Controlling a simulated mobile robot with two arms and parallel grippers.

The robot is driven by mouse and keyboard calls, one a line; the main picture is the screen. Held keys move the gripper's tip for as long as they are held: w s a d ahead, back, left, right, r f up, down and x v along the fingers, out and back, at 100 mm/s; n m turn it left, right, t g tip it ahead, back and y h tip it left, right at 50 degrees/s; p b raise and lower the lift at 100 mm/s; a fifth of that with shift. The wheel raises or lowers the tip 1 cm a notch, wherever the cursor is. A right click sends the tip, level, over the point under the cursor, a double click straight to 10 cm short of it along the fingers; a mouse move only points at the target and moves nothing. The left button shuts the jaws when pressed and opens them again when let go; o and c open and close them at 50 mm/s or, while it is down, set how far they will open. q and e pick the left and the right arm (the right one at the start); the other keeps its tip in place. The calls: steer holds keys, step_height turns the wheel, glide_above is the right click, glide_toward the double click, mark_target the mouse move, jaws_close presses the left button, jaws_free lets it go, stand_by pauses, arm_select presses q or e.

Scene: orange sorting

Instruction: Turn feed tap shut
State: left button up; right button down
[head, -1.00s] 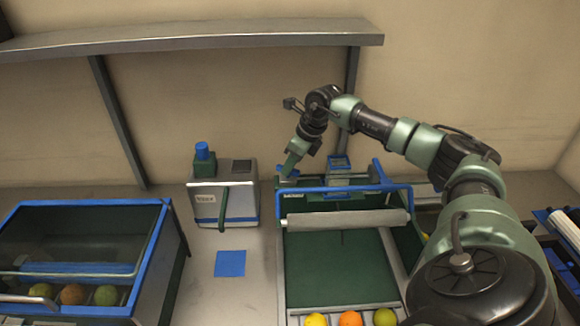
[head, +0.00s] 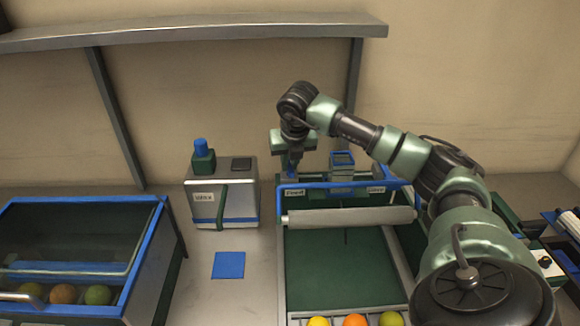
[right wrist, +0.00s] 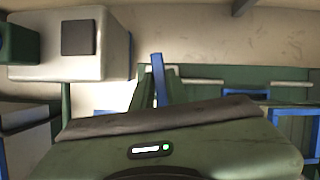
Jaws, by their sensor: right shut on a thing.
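The feed tap's blue handle (right wrist: 158,78) stands up between the green fingers of my right gripper (right wrist: 161,90) in the right wrist view. In the head view my right gripper (head: 291,166) points down at the back left corner of the green feed machine (head: 335,265). It is shut on the handle, and only a little blue shows there. The tap's body is mostly hidden by the gripper. My left gripper is not in view.
A grey-white box (head: 238,203) with a blue-capped top stands left of the machine. A blue square (head: 229,265) lies on the counter. A blue-framed glass case (head: 150,265) holds fruit at left. A shelf (head: 190,35) runs above. Fruit lies at the machine's front.

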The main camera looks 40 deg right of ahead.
mark_target(289, 173)
steer(key=shift+w+r+m+h+b, duration=0.1)
steer(key=shift+m+h+b, duration=0.25)
steer(key=shift+m, duration=0.65)
steer(key=c, duration=1.4)
jaws_free()
steer(key=b+v, duration=0.2)
steer(key=v, duration=0.5)
steer(key=shift+a+r, duration=0.15)
steer(key=shift+r, duration=0.25)
